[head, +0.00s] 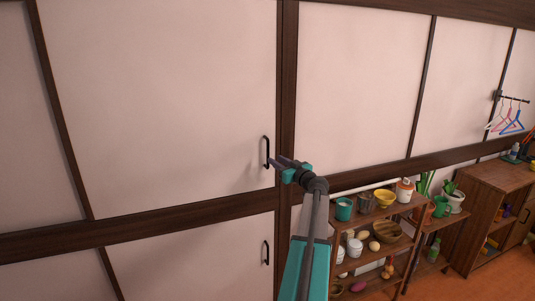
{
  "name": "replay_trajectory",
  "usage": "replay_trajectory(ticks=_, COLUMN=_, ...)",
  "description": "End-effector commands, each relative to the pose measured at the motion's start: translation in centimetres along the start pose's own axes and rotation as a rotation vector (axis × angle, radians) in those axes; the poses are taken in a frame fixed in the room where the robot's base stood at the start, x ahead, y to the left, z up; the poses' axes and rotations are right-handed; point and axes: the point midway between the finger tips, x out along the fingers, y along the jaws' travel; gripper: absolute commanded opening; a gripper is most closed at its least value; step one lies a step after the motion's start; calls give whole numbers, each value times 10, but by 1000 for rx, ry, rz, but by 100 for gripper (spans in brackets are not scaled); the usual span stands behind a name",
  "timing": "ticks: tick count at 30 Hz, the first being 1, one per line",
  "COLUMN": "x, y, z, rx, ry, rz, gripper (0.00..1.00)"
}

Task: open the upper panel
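The upper panel (165,95) is a large pale door in a dark wooden frame, flush with the wall and shut. Its black vertical bar handle (266,152) is near its lower right corner. My gripper (275,160) is just right of the handle's lower end, with its grey fingers pointing left toward it. The two fingers look parted, with nothing seen between them. The fingertips overlap the handle's edge closely in the picture; I cannot tell whether they touch it.
A lower panel (190,262) with its own black handle (265,252) is below a dark rail. At right, wooden shelves (380,212) hold pots, cups and bowls. A wooden cabinet (490,195) stands further right, under hangers (511,121). Orange floor (450,287) shows at lower right.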

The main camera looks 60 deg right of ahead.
Motion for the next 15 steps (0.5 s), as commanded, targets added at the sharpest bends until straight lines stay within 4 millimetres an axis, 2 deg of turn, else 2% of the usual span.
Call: replay_trajectory(ticks=15, x=60, y=1, z=-2, rx=0, ry=0, rz=0, gripper=30)
